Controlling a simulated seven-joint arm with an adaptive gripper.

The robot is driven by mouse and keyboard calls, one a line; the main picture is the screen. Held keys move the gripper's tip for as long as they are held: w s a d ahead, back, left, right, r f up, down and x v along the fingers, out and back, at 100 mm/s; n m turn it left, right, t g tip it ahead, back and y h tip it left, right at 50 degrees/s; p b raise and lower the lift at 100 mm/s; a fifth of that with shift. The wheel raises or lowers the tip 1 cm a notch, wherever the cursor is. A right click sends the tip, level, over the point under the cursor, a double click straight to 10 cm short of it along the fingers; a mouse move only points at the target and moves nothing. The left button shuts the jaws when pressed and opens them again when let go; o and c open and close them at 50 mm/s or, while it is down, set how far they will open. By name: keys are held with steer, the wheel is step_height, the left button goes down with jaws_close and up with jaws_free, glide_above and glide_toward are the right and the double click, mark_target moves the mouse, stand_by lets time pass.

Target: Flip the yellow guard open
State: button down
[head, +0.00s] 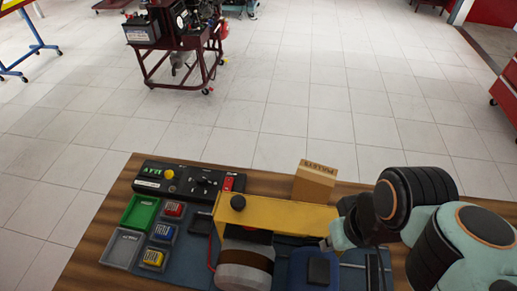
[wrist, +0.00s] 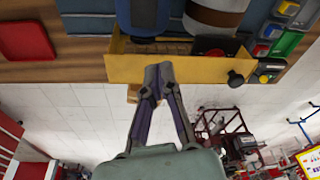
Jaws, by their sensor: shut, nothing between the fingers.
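The yellow guard (head: 280,215) is a long panel with a black knob (head: 238,202) near its left end in the head view. It spans the far side of a grey-white cylinder (head: 245,268) and a blue unit (head: 312,270). In the wrist view the guard (wrist: 205,69) runs across the picture, with its knob (wrist: 235,78) at the right end. My gripper (wrist: 158,72) is shut and empty. Its fingertips overlap the guard's middle in that view; I cannot tell whether they touch it. In the head view my gripper is partly hidden near the guard's right end.
A cardboard box (head: 314,182) stands behind the guard. A black control panel (head: 188,180), a green tray (head: 140,212), a grey tray (head: 123,247) and small coloured blocks lie left on the wooden table (head: 105,215). A red tray (wrist: 27,40) shows in the wrist view.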

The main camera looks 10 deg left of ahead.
steer(key=w+a+r+n+t+y, duration=0.1)
steer(key=w+a+r+n, duration=0.35)
steer(key=w+a, duration=0.3)
steer(key=n+g+y, duration=0.1)
steer(key=n, duration=0.3)
glide_above(225, 198)
steer(key=f, duration=0.1)
steer(key=shift+s+d+f, duration=0.15)
steer(key=shift+s+d, duration=0.1)
steer(key=shift+d, duration=0.15)
step_height(225, 198, down, 10)
steer(key=shift+w+a+r, duration=0.1)
steer(key=shift+s+d, duration=0.2)
steer(key=shift+d, duration=0.2)
